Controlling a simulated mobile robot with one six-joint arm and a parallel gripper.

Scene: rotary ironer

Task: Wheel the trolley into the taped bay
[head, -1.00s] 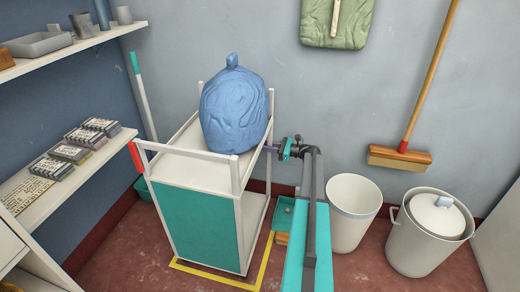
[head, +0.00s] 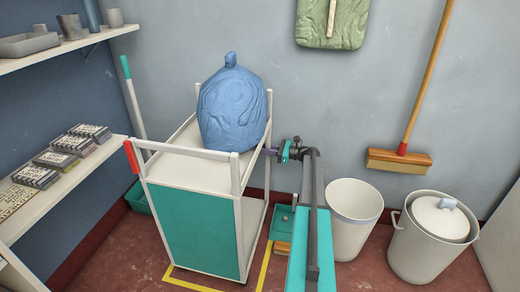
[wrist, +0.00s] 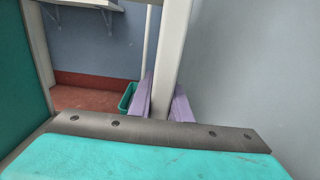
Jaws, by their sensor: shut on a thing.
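The trolley (head: 205,225) has a white frame, a teal front panel and a red grip (head: 131,157) at its left. A blue tied bag (head: 232,108) stands on its top. My gripper (head: 272,150) reaches the trolley's right side and is shut on a white upright post. In the wrist view the post (wrist: 172,60) stands between my purple fingers (wrist: 162,100). Yellow tape (head: 265,266) marks the bay on the floor. It shows right of the trolley and at its front left.
A white bin (head: 353,215) and a lidded bucket (head: 432,235) stand to the right. Shelves (head: 60,195) line the left.

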